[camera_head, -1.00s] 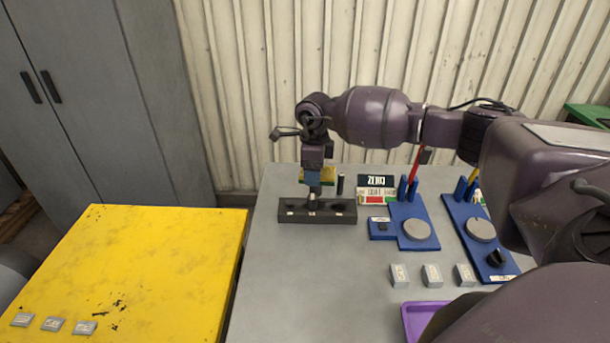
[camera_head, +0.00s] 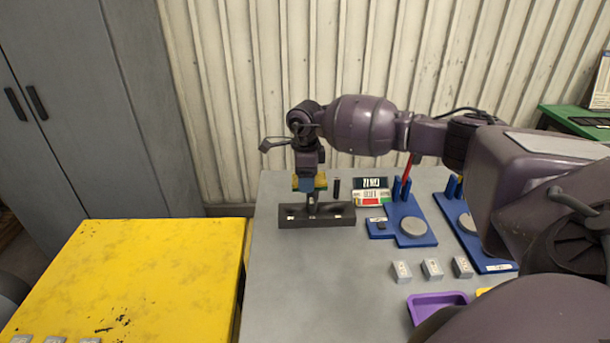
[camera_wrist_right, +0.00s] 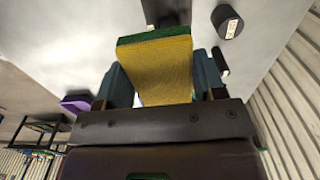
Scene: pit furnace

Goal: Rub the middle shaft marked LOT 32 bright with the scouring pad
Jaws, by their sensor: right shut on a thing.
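My right gripper (camera_head: 310,184) is shut on the scouring pad (camera_head: 319,182), yellow with a green layer. In the right wrist view the pad (camera_wrist_right: 158,68) sits between the two blue fingers. The gripper points down just above the black block (camera_head: 343,219), which has several small white labels. A grey metal shaft (camera_head: 312,205) shows below the gripper at the middle of the block. Its marking is unreadable, and I cannot tell whether the pad touches it. My left gripper is not in view.
A dark upright cylinder (camera_head: 336,187) stands behind the block. Blue fixtures (camera_head: 420,239) with grey discs, several small grey blocks (camera_head: 432,268) and a purple tray (camera_head: 437,297) are to the right. A yellow table (camera_head: 160,275) is at left. The grey table's front left is clear.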

